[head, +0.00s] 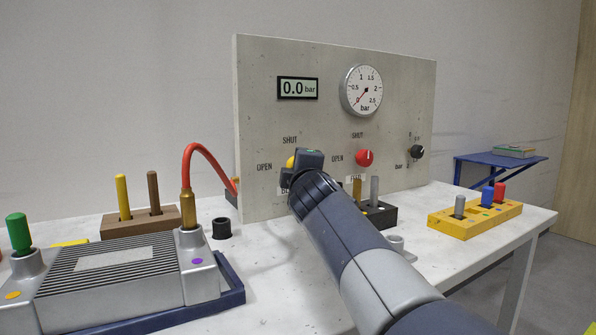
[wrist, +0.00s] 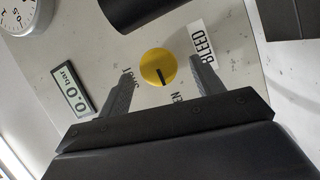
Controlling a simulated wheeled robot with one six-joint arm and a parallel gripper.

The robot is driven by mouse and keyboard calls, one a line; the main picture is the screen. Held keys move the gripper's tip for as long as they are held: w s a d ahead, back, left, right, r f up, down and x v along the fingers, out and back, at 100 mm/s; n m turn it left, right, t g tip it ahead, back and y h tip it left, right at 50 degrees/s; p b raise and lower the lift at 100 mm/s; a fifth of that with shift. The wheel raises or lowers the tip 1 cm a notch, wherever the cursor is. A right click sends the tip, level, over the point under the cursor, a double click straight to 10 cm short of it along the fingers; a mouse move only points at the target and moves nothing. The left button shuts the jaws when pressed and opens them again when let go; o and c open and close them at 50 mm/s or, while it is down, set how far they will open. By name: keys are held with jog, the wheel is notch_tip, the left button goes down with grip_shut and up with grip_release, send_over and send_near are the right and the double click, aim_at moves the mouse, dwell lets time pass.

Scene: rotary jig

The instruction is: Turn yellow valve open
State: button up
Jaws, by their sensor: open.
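The yellow valve (wrist: 158,67) is a round knob with a black line on the grey panel (wrist: 105,35). In the wrist view its line points between the words SHUT and OPEN, seemingly nearer OPEN. A BLEED label (wrist: 203,45) is beside it. My gripper (wrist: 162,69) is open, with one finger on each side of the knob and visible gaps; I cannot tell its depth along the knob. In the head view only a yellow sliver of the valve (head: 290,162) shows behind my gripper (head: 296,167).
The panel has a display (head: 298,88) reading 0.0 bar, a dial gauge (head: 361,90), a red knob (head: 364,158) and a black knob (head: 417,151). A red hose (head: 205,152) reaches the panel's left edge. A black block (head: 378,216) with pegs stands below the red knob.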

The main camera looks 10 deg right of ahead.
jog(key=s, duration=0.9)
jog(key=shift+s+a, duration=0.25)
jog(key=shift+a, duration=0.1)
jog(key=w, duration=1.1)
jog(key=shift+d, duration=0.4)
jog(key=shift+s, duration=0.1)
jog(key=m+p, duration=0.1)
jog(key=p, duration=0.2)
jog(key=m+g+p, duration=0.1)
jog(key=m+p, duration=0.1)
jog(key=p, duration=0.1)
jog(key=r+m+g+p, duration=0.1)
jog(key=p, duration=0.3)
jog(key=shift+m+y, duration=0.3)
jog(key=shift+m, duration=0.1)
dwell(0.7)
jog(key=shift+p, duration=0.5)
jog(key=m+p, duration=0.1)
jog(key=p, duration=0.3)
jog(key=shift+g+y, duration=0.3)
